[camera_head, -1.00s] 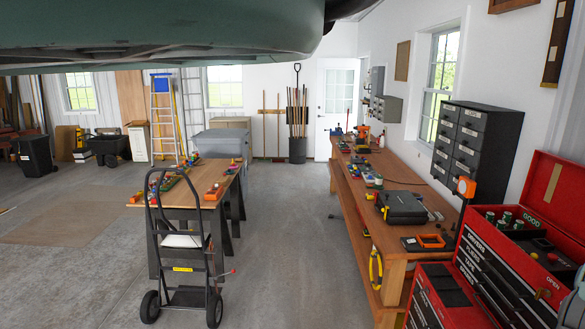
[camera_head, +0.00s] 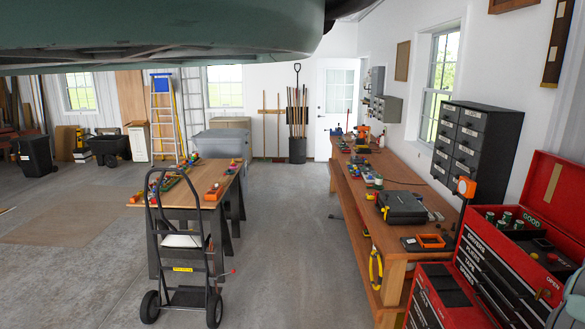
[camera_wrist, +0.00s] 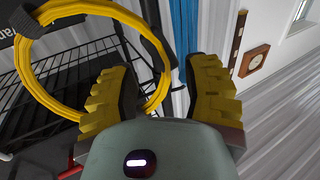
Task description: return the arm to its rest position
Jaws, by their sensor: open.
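My gripper (camera_wrist: 160,78) shows in the wrist view with its two yellow ribbed fingers spread apart. Nothing is held between them. Its grey-green housing with a small lit white bar fills the bottom middle of that view. Behind the fingers hangs a coil of yellow hose or cable (camera_wrist: 38,82) with black bands; whether the left finger touches it I cannot tell. In the head view only a grey-green piece of my arm shows at the lower right edge; the gripper itself is not in that view.
An open red tool chest (camera_head: 480,292) stands at the lower right, beside a long wooden workbench (camera_head: 365,235). A black hand truck (camera_head: 183,262) and a small work table (camera_head: 190,205) stand left. The concrete floor between is clear. A black wire rack (camera_wrist: 60,68) is near my gripper.

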